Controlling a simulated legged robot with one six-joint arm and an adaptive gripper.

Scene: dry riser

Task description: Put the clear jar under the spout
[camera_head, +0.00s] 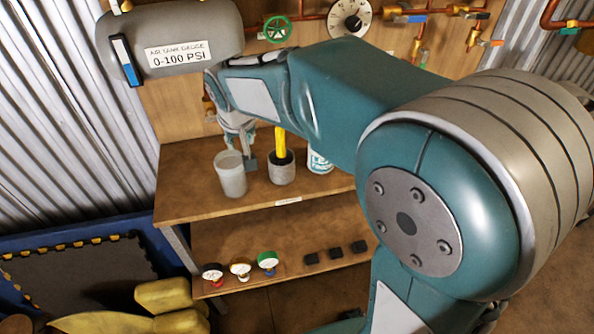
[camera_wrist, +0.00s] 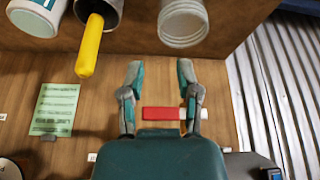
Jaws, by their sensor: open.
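The clear jar (camera_head: 230,175) stands upright at the left of the upper wooden shelf. It looks greyish and see-through. In the wrist view the jar (camera_wrist: 184,24) is at the top right, beyond my fingertips and apart from them. My gripper (camera_wrist: 159,72) is open and empty, its two fingers spread over the wood. In the head view my gripper (camera_head: 243,140) is just behind and right of the jar, partly hidden by my arm. I cannot make out the spout in either view.
A dark cup (camera_head: 282,168) holding a yellow object stands right of the jar. A white cup with teal lettering (camera_head: 319,162) is beyond it. A red and white bar (camera_wrist: 172,113) shows between my fingers. Gauges (camera_head: 240,269) sit on the lower shelf.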

